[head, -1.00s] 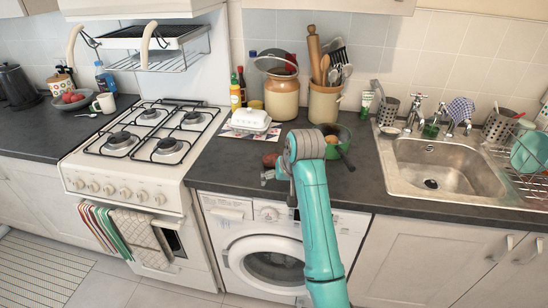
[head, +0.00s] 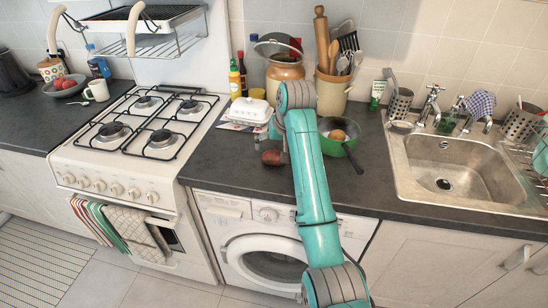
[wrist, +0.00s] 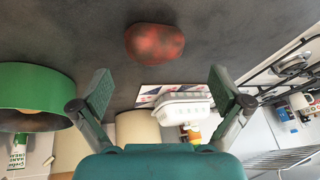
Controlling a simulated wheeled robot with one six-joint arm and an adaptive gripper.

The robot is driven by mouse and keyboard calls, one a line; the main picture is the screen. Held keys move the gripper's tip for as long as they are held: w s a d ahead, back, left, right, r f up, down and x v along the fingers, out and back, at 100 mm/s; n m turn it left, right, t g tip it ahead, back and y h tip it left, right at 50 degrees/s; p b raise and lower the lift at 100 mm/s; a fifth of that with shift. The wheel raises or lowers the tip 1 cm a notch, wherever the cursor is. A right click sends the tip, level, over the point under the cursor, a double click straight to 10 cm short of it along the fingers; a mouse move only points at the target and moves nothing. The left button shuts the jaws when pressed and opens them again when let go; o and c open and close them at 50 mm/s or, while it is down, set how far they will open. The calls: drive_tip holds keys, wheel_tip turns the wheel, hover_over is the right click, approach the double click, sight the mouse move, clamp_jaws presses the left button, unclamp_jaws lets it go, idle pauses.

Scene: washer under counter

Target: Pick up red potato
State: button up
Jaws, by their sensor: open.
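The red potato (head: 272,157) lies on the dark counter above the washing machine, just left of my arm in the head view. In the wrist view the reddish-brown potato (wrist: 154,43) lies at the top centre, beyond the gap between my fingertips and apart from them. My gripper (wrist: 161,90) is open and empty, with its two fingers spread wide. In the head view my arm hides most of the gripper.
A green pan (head: 335,137) holding a brown round item stands right of my arm. The stove (head: 150,130) is left, the sink (head: 450,168) right. The counter front (head: 225,165) is clear.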

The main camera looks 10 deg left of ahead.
sight(275, 154)
drive_tip(key=x, duration=0.4)
drive_tip(key=shift+s+d+f, duration=0.15)
drive_tip(key=shift+d+f, duration=0.15)
drive_tip(key=shift+f, duration=0.1)
drive_tip(key=shift+w+a+f, duration=0.15)
drive_tip(key=shift+w+f, duration=0.05)
drive_tip(key=shift+f, duration=0.3)
drive_tip(key=c, duration=1.2)
